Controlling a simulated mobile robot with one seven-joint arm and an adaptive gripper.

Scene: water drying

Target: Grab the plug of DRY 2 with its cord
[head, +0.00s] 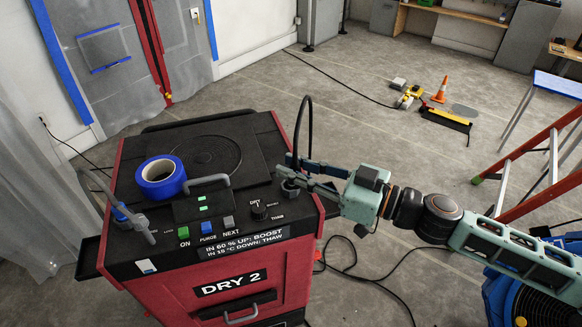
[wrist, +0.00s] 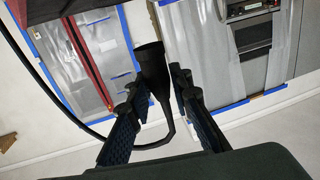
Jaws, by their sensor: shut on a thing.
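The red and black DRY 2 machine (head: 235,290) stands at the left of the head view. In the wrist view, the cord curves beneath the plug and along the left side. The plug's body is mostly hidden by the fingers in the head view.
Loose cable (head: 375,276) lies on the floor to the right. An orange ladder (head: 535,165) stands at the far right.

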